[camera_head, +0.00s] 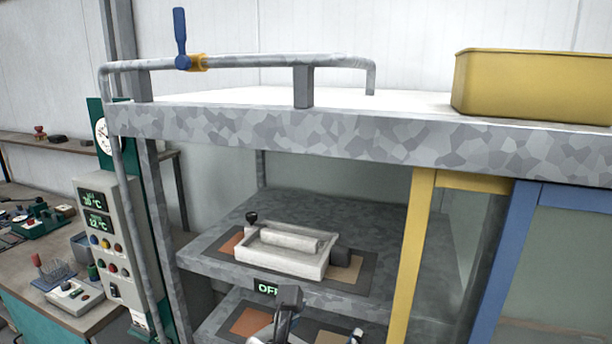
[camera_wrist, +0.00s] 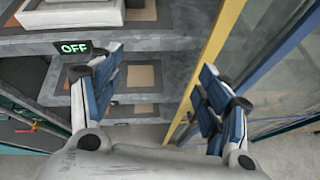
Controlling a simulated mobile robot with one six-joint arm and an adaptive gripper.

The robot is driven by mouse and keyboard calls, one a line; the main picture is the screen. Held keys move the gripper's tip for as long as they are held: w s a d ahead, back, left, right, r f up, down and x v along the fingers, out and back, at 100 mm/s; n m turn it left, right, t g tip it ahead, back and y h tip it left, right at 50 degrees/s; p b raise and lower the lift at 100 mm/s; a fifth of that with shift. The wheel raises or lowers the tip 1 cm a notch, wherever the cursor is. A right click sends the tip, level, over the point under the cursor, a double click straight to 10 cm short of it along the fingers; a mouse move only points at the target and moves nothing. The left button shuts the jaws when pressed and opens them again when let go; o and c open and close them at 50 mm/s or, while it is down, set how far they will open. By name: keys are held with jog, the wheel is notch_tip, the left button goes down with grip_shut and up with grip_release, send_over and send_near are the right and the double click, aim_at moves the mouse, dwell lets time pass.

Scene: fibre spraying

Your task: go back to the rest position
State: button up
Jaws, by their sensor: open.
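My gripper (camera_wrist: 150,98) is open and empty in the wrist view, its two blue-padded fingers spread apart in front of the grey shelves. In the head view, part of my gripper (camera_head: 288,318) shows at the bottom edge, in front of the lower shelf and below the OFF display (camera_head: 266,288); its fingertips cannot be made out clearly there. A white tray (camera_head: 280,262) with a white roller (camera_head: 290,240) sits on the upper inner shelf (camera_head: 215,257), apart from my gripper. The tray's lower edge also shows at the top of the wrist view (camera_wrist: 70,14).
A yellow post (camera_head: 412,260) and a blue frame (camera_head: 505,265) stand close on the right. A yellow bin (camera_head: 535,88) sits on the top surface, with a pipe and blue valve handle (camera_head: 180,32) at left. A control panel (camera_head: 118,240) stands left.

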jog(key=d+f+m+g, duration=0.2)
jog(key=d+f+m, duration=0.15)
jog(key=d, duration=0.35)
jog(key=s+d+f+m+g+y+b, duration=0.1)
jog(key=s+m, duration=0.5)
jog(key=m, duration=0.6)
jog(key=s+d+f+m+g+y+b, duration=0.1)
jog(key=s+d+f+m+g+y, duration=0.2)
jog(key=m, duration=1)
jog(key=s+d+f+y, duration=0.1)
jog(key=s, duration=0.2)
jog(key=shift+s+d+f+g+b, duration=0.25)
jog(key=shift+s+d+g+b, duration=0.05)
jog(key=shift+s+d, duration=0.1)
jog(key=shift+m, duration=0.25)
jog(key=shift+c, duration=0.4)
